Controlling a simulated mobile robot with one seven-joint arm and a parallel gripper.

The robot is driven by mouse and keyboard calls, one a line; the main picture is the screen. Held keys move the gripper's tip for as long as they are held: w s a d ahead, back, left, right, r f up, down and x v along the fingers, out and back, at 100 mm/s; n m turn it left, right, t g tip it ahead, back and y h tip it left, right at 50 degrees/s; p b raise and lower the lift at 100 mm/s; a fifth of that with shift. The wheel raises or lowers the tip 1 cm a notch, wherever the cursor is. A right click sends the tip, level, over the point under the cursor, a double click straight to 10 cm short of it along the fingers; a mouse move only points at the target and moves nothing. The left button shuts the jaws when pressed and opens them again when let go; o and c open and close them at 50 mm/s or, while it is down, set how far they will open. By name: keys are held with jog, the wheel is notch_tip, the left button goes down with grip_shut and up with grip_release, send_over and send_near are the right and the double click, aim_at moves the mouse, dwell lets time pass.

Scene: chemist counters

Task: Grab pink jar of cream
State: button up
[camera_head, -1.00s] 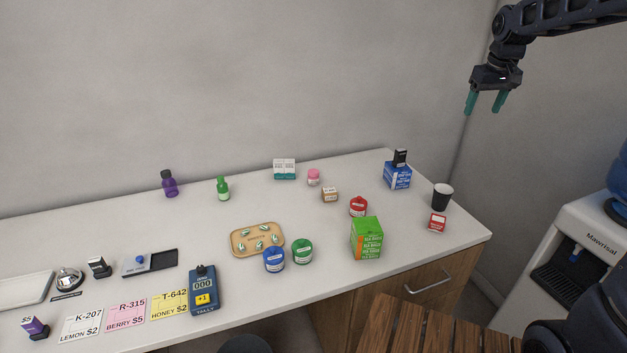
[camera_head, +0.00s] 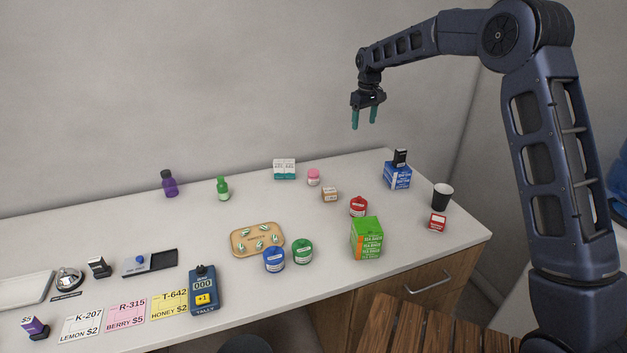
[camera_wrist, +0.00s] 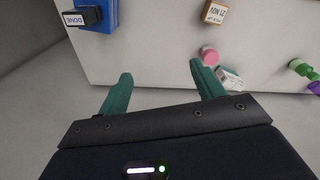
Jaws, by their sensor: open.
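The pink jar of cream (camera_head: 314,178) stands upright near the back of the white counter, between a white and teal box and a small brown box. My gripper (camera_head: 364,119) is open and empty, with green fingers pointing down. It is in the air above the counter's back part, to the right of the jar in the head view and well above it. In the wrist view the pink jar (camera_wrist: 209,56) shows just beyond the right fingertip, apart from it. My gripper (camera_wrist: 160,82) shows both fingers spread there.
The white and teal box (camera_head: 285,169) and small brown box (camera_head: 330,195) stand close to the jar. A red jar (camera_head: 358,207), a green box (camera_head: 366,238) and a blue box with a black stamp (camera_head: 397,177) are nearby. The wall rises behind the counter.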

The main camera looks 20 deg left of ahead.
aim_at(313, 171)
jog(key=s+a+f+n, duration=0.1)
jog(key=a+f, duration=0.3)
jog(key=a, duration=0.2)
jog(key=s+a+f+n, duration=0.1)
jog(key=s+a+f, duration=0.1)
jog(key=a+f, duration=0.3)
jog(key=s+a+f, duration=0.1)
jog(key=a+f, duration=0.4)
jog(key=a, duration=0.1)
jog(key=shift+s+a+n+g+h, duration=0.2)
jog(key=shift+a+n+g+h, duration=0.1)
jog(key=shift+n+g, duration=0.1)
jog(key=shift+s+f, duration=0.15)
jog(key=shift+f, duration=2.55)
jog(key=shift+s+f, duration=0.1)
jog(key=shift+f, duration=2.6)
jog(key=c, duration=1.1)
